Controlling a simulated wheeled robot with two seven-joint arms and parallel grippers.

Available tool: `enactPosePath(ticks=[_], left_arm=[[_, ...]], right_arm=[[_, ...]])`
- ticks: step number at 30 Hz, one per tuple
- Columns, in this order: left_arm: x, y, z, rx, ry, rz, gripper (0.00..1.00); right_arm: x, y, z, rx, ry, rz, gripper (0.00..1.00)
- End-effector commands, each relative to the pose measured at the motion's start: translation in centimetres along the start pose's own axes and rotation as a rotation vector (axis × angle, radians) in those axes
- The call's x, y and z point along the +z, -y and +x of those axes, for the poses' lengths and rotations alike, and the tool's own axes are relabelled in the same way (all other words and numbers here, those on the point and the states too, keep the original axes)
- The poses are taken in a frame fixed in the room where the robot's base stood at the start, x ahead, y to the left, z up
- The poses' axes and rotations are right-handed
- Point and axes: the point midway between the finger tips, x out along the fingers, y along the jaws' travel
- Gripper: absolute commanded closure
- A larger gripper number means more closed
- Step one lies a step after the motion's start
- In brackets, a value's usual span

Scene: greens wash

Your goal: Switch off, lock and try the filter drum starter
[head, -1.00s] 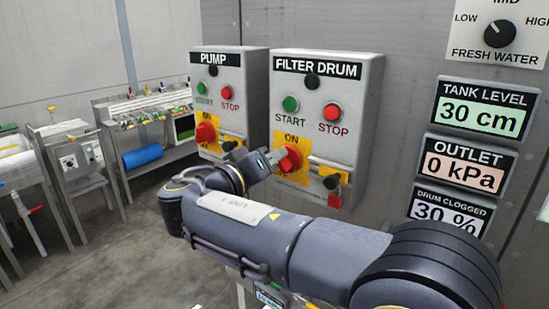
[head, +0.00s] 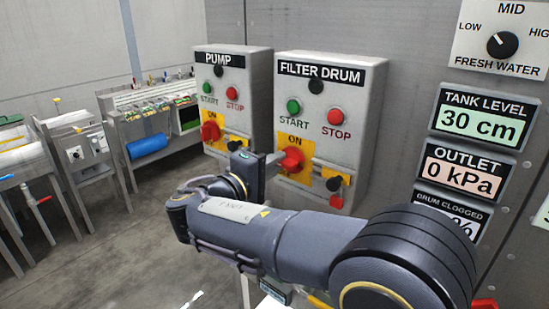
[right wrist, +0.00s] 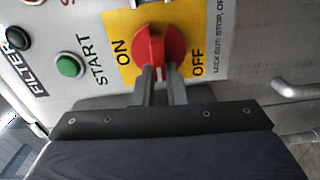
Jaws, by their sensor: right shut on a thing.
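The filter drum starter (head: 357,110) is a grey box with a green START button (head: 294,107) and a red STOP button (head: 335,116). Its red rotary handle (head: 291,160) sits on a yellow plate marked ON and OFF. My right gripper (right wrist: 160,85) is shut on this handle (right wrist: 158,48). In the right wrist view the handle's white mark lies between the words ON and OFF. Beside the handle are a pale bar and a black knob (head: 335,184). A small red part (head: 337,201) shows below; I cannot tell what it is. My left gripper is out of view.
The similar PUMP starter (head: 258,90) stands close on the left. Display plates (head: 487,118) and a fresh water dial (head: 502,44) are on the wall at right. Benches (head: 150,118) stand at the left, with open floor before them.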

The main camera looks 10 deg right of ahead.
Motion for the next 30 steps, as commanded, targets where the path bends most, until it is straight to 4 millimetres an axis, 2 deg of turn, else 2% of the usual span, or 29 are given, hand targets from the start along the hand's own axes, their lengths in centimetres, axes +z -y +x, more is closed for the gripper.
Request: enactPosePath(ticks=[9,21,22,26,27,30], left_arm=[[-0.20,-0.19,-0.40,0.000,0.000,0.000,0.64],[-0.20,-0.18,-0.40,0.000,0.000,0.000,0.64],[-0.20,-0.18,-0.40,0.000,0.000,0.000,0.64],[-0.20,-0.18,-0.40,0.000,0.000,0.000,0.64],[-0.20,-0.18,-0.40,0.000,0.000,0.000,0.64],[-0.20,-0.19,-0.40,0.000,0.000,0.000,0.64]], right_arm=[[-0.04,0.22,-0.06,-0.001,-0.002,-0.074,1.00],[-0.03,0.28,-0.07,-0.002,-0.002,-0.080,1.00],[-0.03,0.28,-0.07,-0.002,-0.002,-0.080,0.87],[-0.02,0.25,-0.05,-0.001,-0.002,-0.079,0.70],[-0.02,0.24,-0.05,-0.001,-0.001,-0.078,0.67],[-0.01,0.21,-0.03,-0.001,-0.001,-0.078,0.67]])
